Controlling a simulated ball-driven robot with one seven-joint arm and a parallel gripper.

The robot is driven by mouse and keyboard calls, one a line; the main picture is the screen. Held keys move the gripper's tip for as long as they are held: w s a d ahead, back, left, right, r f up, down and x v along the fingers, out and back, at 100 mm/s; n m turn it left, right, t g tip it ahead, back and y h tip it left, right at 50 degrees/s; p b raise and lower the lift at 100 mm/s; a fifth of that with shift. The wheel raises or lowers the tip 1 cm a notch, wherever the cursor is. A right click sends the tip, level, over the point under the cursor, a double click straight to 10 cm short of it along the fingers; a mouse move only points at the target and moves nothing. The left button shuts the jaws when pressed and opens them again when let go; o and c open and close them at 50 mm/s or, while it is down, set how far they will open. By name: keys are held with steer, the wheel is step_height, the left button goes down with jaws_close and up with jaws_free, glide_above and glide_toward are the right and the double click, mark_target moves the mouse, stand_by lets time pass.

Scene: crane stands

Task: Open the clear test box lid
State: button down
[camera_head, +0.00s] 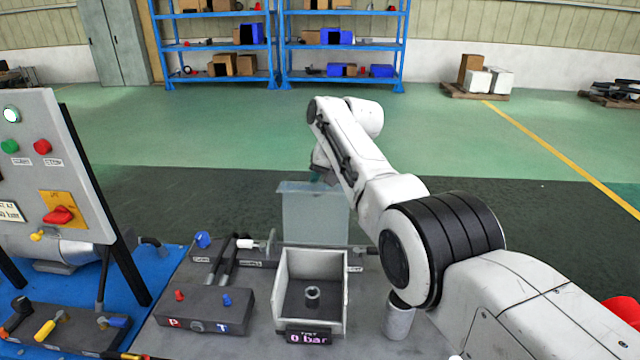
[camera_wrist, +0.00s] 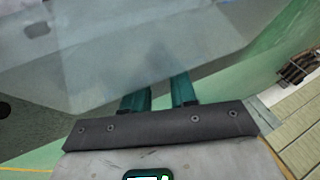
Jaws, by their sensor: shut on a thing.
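The test box (camera_head: 342,302) stands on the grey bench, with pale walls and its top uncovered. A dark block with a round fitting (camera_head: 312,295) sits inside it. The clear lid (camera_head: 314,215) stands about upright at the box's back edge. My gripper (camera_head: 316,177) is at the lid's top edge, far above the box, and is shut on the lid. Its fingertips are small and partly hidden by my arm in the head view. In the wrist view, the teal fingers (camera_wrist: 159,95) reach to the see-through lid (camera_wrist: 110,60), which fills much of the upper picture.
A display reading 0 bar (camera_head: 308,338) is on the box front. Left of it are a block with red and blue fittings (camera_head: 205,308) and a control panel (camera_head: 40,180). A grey cylinder (camera_head: 398,318) stands to the right. Floor behind the bench is clear.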

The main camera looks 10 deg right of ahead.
steer(key=shift+d+f, duration=0.2)
steer(key=shift+d, duration=0.05)
steer(key=c, duration=1)
jaws_free()
steer(key=shift+o, duration=0.2)
steer(key=v, duration=1)
steer(key=shift+r, duration=0.4)
